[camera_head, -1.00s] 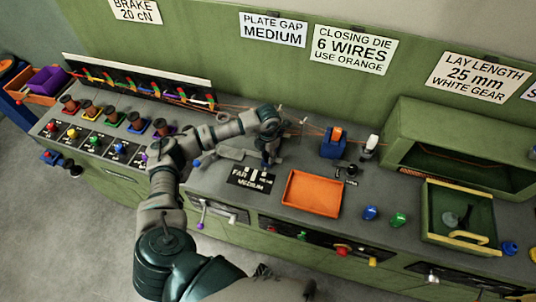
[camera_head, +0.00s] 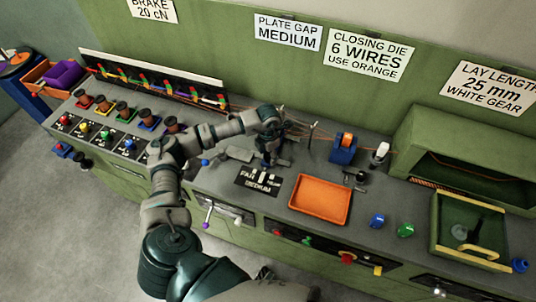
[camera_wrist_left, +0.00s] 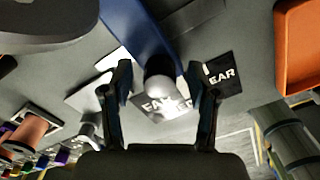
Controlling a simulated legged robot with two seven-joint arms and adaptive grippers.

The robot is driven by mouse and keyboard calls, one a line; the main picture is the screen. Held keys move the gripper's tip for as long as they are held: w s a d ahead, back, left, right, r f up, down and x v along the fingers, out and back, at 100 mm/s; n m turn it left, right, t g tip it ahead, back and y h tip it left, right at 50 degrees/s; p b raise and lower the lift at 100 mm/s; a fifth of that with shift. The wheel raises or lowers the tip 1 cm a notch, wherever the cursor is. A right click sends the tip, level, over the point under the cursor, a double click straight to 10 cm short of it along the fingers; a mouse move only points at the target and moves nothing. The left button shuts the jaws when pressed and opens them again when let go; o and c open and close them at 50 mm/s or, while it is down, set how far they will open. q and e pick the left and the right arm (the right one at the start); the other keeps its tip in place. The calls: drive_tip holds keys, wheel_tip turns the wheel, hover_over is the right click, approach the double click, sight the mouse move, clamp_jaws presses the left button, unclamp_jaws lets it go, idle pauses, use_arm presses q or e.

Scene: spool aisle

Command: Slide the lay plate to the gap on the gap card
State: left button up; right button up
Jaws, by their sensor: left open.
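In the left wrist view the open fingers (camera_wrist_left: 157,78) stand on either side of a round grey knob (camera_wrist_left: 160,86) at the end of a blue bar (camera_wrist_left: 138,35). I cannot tell whether the fingers touch the knob. The gap card (camera_wrist_left: 166,103) lies partly hidden beyond it. A thin upright disc, apparently the lay plate (camera_head: 311,135), stands right of the gripper, with wires running through or past it.
An orange tray (camera_head: 320,200) lies right of the card. A blue block with an orange part (camera_head: 344,149) stands behind the tray. Spools (camera_head: 125,110) line the bench at left. A green housing (camera_head: 460,145) stands at right. A wall sign (camera_head: 287,32) reads PLATE GAP MEDIUM.

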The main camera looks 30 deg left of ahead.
use_arm(q)
wheel_tip(320, 180, up, 12)
drive_tip(key=shift+f, duration=0.15)
drive_tip(key=shift+a, duration=0.1)
idle(0.6)
